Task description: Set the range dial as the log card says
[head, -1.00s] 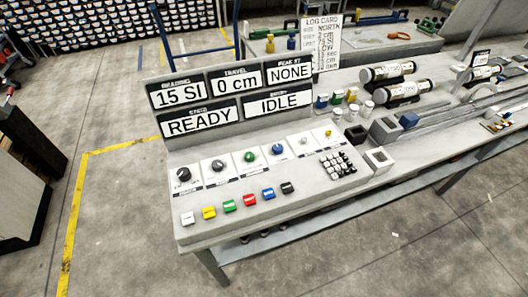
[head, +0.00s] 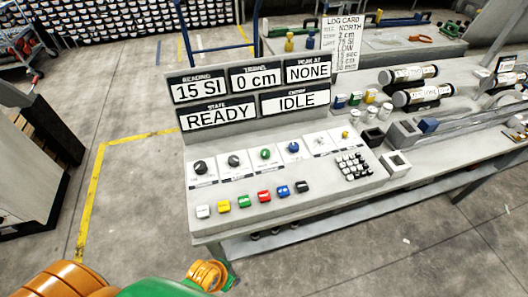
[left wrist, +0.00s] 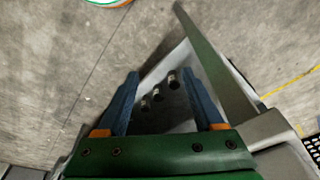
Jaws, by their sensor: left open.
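The log card (head: 343,40) stands behind the console; its lines include NORTH and LOW, but the small figures are hard to read. The console (head: 300,185) carries a row of knobs: a black dial (head: 200,167), a dark grey dial (head: 233,161), a green dial (head: 265,154) and a blue dial (head: 294,147). Their labels are too small to read. Its displays (head: 249,95) show 15 SI, 0 cm, NONE, READY and IDLE. My left arm enters at the bottom left, apart from the console. My left gripper (left wrist: 160,75) is open and empty in the left wrist view. My right gripper is out of view.
Coloured buttons (head: 264,196) line the console's front, with a keypad (head: 353,166) at the right. Labelled cylinders (head: 408,75) lie on the bench further right. In the left wrist view, short dark cylinders (left wrist: 157,94) show beyond the fingers. Open floor (head: 130,200) lies left of the console.

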